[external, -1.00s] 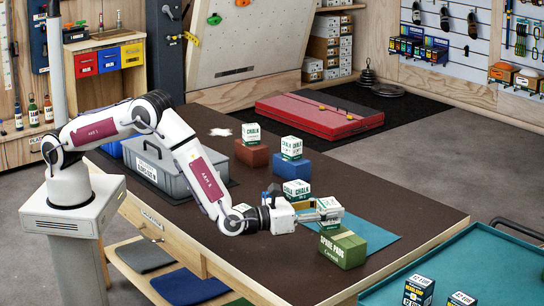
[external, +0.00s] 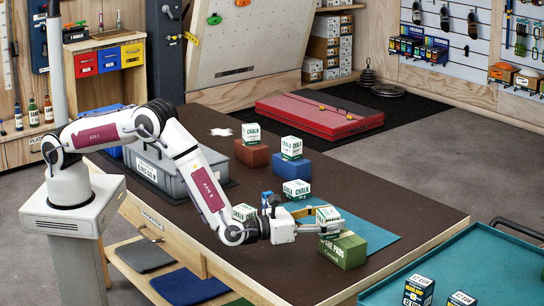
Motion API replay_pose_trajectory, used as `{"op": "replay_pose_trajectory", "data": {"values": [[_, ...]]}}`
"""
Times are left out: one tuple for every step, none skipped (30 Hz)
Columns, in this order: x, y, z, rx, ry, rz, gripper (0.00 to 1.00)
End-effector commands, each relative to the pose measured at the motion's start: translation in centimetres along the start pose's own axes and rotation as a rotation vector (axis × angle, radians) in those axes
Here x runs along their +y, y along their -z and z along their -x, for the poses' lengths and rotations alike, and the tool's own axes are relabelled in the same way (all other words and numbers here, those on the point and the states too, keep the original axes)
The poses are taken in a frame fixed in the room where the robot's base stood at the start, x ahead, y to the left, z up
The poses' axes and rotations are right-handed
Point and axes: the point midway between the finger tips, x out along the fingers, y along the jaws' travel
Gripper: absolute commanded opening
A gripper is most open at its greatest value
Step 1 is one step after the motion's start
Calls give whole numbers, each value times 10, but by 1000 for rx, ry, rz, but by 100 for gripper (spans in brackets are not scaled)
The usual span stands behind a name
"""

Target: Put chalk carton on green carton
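A white and green chalk carton (external: 329,214) is between the fingers of my gripper (external: 320,221), which looks shut on it. The carton is upright, at the top of the green carton (external: 345,252). I cannot tell whether it touches the top or hangs just above it. The green carton stands on the teal mat near the table's front right edge. Its top is partly hidden by the chalk carton and gripper.
Chalk cartons stand on a brown-red block (external: 251,156), on a blue block (external: 291,166), on the table (external: 297,189) and beside my arm (external: 243,212). A grey toolbox (external: 172,172) is at left. The teal mat (external: 372,232) has free room right of the green carton.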

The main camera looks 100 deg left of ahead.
Motion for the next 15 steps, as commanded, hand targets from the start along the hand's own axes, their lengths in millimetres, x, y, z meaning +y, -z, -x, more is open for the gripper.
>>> {"op": "replay_pose_trajectory", "data": {"values": [[0,0,0,0,0,0,55],[0,0,0,0,0,0,55],[0,0,0,0,0,0,55],[0,0,0,0,0,0,55],[0,0,0,0,0,0,55],[0,0,0,0,0,0,55],[0,-1,0,0,0,0,55],[0,-1,0,0,0,0,55],[0,-2,0,0,0,0,55],[0,-4,0,0,0,0,55],[0,-3,2,0,0,-1,55],[0,-3,3,1,1,-1,55],[-1,-3,5,1,1,0,55],[-1,-3,7,1,1,0,55],[-1,-3,10,0,1,0,55]]}}
